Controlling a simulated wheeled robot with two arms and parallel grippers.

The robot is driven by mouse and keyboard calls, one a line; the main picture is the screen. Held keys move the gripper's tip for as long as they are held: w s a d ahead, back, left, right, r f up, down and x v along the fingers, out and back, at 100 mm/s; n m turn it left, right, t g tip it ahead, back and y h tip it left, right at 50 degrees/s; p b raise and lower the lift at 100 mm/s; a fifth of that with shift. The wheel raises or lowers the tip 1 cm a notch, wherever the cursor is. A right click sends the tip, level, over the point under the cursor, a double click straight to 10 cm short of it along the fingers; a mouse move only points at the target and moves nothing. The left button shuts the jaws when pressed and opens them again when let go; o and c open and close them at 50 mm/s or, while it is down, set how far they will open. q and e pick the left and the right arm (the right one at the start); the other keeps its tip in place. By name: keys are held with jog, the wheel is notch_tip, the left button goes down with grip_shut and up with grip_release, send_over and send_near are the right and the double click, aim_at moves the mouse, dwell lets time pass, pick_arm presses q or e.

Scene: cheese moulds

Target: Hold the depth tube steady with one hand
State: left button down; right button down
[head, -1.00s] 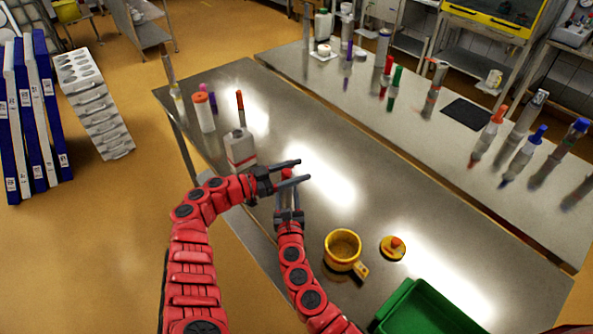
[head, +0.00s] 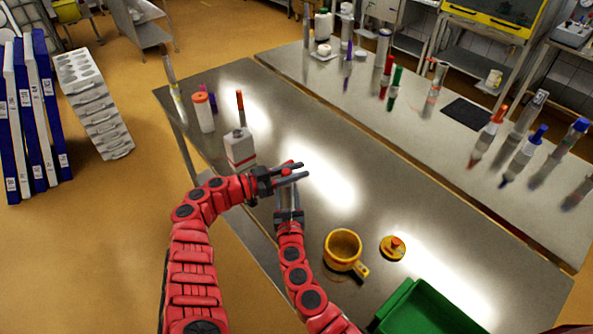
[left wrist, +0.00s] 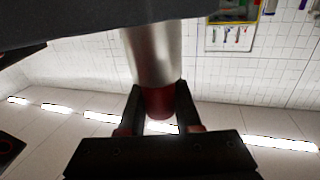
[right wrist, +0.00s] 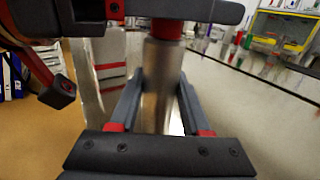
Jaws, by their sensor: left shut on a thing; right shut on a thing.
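The depth tube is a slim, upright grey metal tube (right wrist: 162,75) with a red cap (head: 286,171), above the near edge of the steel table. My left gripper (head: 291,172) reaches in from the left and is shut on the red cap. The left wrist view shows the cap (left wrist: 158,103) between its fingers and the grey tube (left wrist: 152,55) beyond. My right gripper (head: 289,208) is shut on the tube's body below the cap. In the right wrist view, the left gripper's dark fingers cross in front of the tube's top. The tube's lower end is hidden in the head view.
On the steel table (head: 330,135), a white box-shaped container (head: 240,149) stands left of the grippers. A yellow cup (head: 342,248), a yellow lid (head: 393,248) and a green tray (head: 425,312) lie to the right. Free table top lies behind the grippers.

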dwell(0.9)
pick_arm(q)
notch_tip(320, 180, up, 5)
jog(key=shift+a+r, duration=0.1)
jog(key=shift+w, duration=0.1)
jog(key=c, duration=0.6)
grip_release()
jog(key=v, duration=1.2)
